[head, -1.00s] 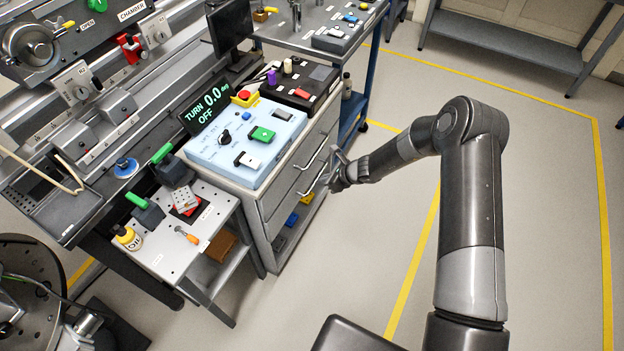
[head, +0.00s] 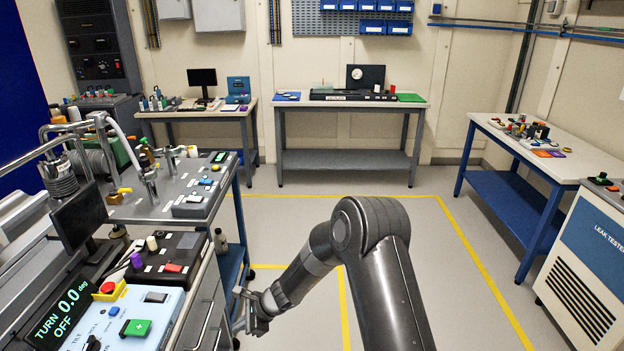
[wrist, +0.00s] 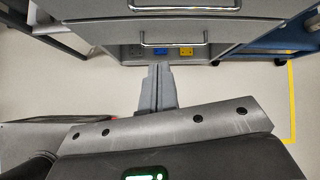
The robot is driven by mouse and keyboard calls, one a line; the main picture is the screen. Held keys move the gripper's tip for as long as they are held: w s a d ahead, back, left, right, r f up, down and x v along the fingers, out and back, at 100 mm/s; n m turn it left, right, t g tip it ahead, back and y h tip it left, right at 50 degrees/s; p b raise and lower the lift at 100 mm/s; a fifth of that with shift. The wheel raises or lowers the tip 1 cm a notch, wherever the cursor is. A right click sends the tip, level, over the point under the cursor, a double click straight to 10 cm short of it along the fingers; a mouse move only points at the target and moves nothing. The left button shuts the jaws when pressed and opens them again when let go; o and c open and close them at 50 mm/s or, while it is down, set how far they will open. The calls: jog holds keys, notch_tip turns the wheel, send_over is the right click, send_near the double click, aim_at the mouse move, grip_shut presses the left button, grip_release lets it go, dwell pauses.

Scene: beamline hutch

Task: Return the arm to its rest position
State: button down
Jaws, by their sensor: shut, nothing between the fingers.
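My gripper (head: 246,312) is in the head view at lower centre-left, beside the front of the drawer cabinet (head: 211,322). My arm reaches from the lower right, bends at a raised elbow and slopes down to the gripper. In the wrist view the two fingers (wrist: 157,72) are pressed together with nothing between them. They point toward the cabinet front, and the tips appear apart from the lower drawer handle (wrist: 173,42).
Under the drawers, blue (wrist: 160,51) and yellow (wrist: 186,51) blocks sit on a low shelf. A workbench (head: 350,105) stands at the back, another table (head: 555,152) at right, with a leak tester (head: 590,262). The floor (head: 420,235) between them is clear.

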jog(key=s+d+r+n+t+h, duration=0.1)
jog(key=s+d+r+n, duration=0.15)
jog(key=d+r, duration=0.5)
jog(key=s+d+r+n+h, duration=0.15)
jog(key=d+r+n, duration=0.25)
jog(key=r, duration=0.6)
jog(key=s+d+r+n+t+h, duration=0.1)
jog(key=s+d+r+n, duration=0.2)
jog(key=d+r, duration=0.45)
jog(key=s+d+r+n+t+h, duration=0.1)
jog(key=s+d+r+n+h, duration=0.1)
jog(key=s+d+r, duration=0.3)
jog(key=s+d+r+n+t+h, duration=0.2)
jog(key=s+d+r, duration=0.4)
jog(key=s+d, duration=0.6)
jog(key=s+n+h, duration=0.1)
jog(key=s, duration=0.2)
jog(key=shift+s+d+r+n, duration=0.15)
jog(key=shift+r+n, duration=0.05)
jog(key=shift+n, duration=0.15)
